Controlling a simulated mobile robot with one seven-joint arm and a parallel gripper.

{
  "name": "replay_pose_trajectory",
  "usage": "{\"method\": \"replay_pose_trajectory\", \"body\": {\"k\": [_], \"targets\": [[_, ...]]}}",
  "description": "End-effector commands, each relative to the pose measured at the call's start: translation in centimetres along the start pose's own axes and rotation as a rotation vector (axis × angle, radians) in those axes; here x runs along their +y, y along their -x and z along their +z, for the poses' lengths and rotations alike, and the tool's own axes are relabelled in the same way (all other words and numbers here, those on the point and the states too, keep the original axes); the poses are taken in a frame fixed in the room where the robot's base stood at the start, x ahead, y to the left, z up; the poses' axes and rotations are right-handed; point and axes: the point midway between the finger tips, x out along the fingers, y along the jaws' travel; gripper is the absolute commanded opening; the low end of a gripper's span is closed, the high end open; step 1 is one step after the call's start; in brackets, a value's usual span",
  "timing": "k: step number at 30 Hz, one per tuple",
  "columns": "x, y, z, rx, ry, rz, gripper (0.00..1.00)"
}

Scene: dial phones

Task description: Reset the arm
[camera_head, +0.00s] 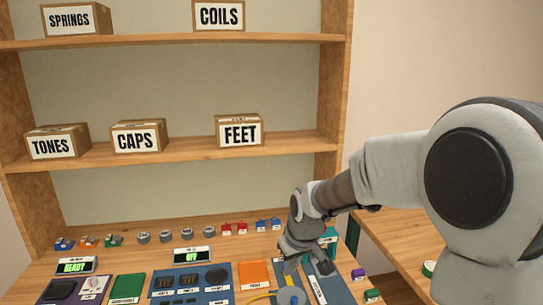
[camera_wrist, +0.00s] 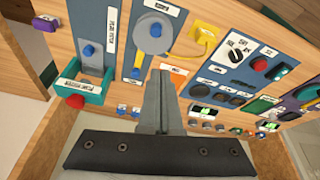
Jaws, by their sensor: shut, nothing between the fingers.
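My gripper (camera_head: 290,266) hangs over the panels on the workbench in the head view, at the end of my arm coming in from the right. In the wrist view my gripper (camera_wrist: 160,76) has its two dark fingers together, with nothing between them. The fingertips appear beside a round grey disc (camera_wrist: 153,36) with a blue knob; whether they touch anything cannot be told. The disc also shows below the gripper in the head view (camera_head: 291,297). My gripper hides part of the blue panels behind it.
A teal holder (camera_wrist: 72,92) with a red button stands near my gripper. Blue panels, a green panel (camera_head: 128,287) and small coloured parts cover the bench. Space between the shelves and my arm is open.

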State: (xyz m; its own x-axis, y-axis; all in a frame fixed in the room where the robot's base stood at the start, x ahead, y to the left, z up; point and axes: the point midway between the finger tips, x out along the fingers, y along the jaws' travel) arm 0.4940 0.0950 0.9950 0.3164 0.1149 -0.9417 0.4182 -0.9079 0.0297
Motion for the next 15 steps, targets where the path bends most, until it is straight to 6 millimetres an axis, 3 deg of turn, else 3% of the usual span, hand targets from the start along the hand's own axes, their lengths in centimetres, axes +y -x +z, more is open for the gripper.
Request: {"method": "replay_pose_trajectory", "body": {"k": [1,8,15], "targets": [[0.2,2.0,0.4,0.003,-0.008,0.02,0.0],[0.9,9.3,3.7,0.014,-0.078,0.098,0.0],[1.0,16.8,8.5,0.045,-0.182,0.159,0.0]]}}
